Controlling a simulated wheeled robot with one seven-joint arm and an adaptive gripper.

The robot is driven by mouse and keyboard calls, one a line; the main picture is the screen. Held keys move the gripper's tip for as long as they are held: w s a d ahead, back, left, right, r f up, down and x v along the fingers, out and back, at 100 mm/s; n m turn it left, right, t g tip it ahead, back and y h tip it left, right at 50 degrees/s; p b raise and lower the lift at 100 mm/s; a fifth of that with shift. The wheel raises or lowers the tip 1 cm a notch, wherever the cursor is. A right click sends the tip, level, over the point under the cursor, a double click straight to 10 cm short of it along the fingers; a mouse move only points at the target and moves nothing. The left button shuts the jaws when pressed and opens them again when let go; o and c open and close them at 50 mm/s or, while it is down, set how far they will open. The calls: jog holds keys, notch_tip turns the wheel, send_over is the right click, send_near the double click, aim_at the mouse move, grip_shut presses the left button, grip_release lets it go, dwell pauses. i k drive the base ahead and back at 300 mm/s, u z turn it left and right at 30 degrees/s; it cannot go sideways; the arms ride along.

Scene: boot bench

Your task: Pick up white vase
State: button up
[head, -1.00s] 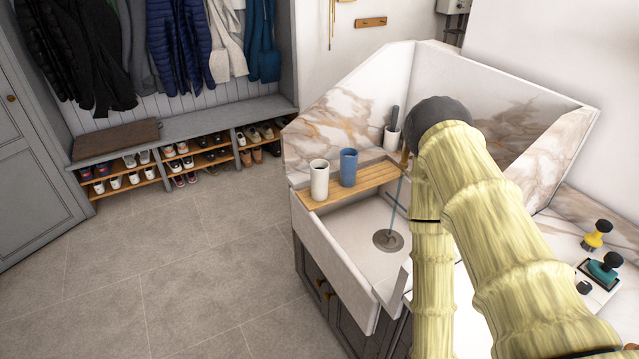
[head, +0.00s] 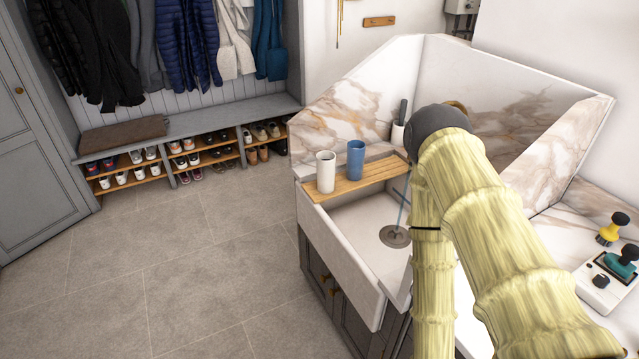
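The white vase (head: 325,172) stands upright on a slatted wooden board (head: 362,180) that lies across the left part of the sink. A blue vase (head: 356,160) of similar shape stands just to its right on the same board. My arm, in a pale yellow sleeve with a dark joint at the bend, covers the right part of the sink. My gripper is not visible. Nothing touches the white vase.
The white sink (head: 343,258) has marbled splash walls and a drain. A small white holder (head: 397,134) stands behind the board. Brushes (head: 612,229) are on the right counter. Bare tiled floor (head: 190,260) lies to the left, before a shoe bench (head: 195,128).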

aim_at(326, 173)
jog(key=k, duration=0.45)
jog(key=u, duration=0.75)
jog(key=i, duration=1)
jog(key=z, duration=0.15)
